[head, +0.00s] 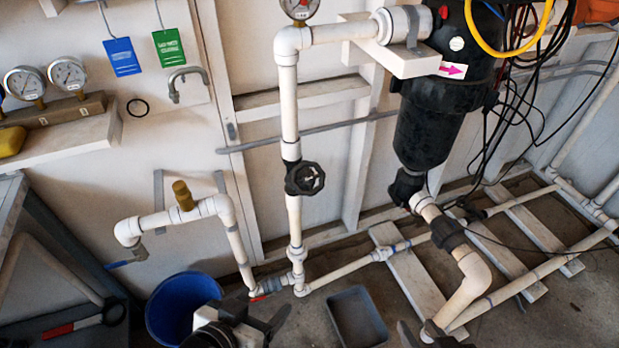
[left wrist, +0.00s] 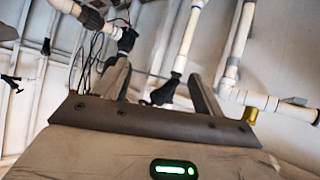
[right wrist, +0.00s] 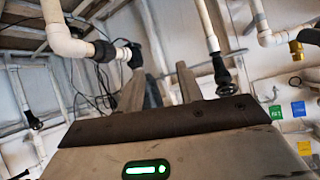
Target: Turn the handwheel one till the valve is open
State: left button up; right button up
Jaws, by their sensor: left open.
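The black round handwheel (head: 305,178) sits on the white vertical pipe in the middle of the head view, below the pressure gauge. My left gripper (head: 247,312) is at the bottom of the head view, well below the handwheel and apart from it. In the left wrist view its fingers are spread and empty, and the handwheel (left wrist: 166,92) appears between them, farther off. My right gripper (head: 420,338) is partly cut off at the bottom edge. In the right wrist view its fingers are apart and empty, with the handwheel (right wrist: 222,76) to their right.
A black filter housing (head: 432,125) with hanging cables stands right of the handwheel. A blue bucket (head: 180,306) and a grey tray (head: 357,318) are on the floor. A red lever (head: 258,298) is on the low pipe. Gauges (head: 67,74) stand on a shelf at left.

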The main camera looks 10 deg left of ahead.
aim_at(308, 178)
jog(key=k, duration=0.5)
jog(key=z, duration=1.85)
jog(key=i, duration=1.75)
jog(key=u, duration=2.8)
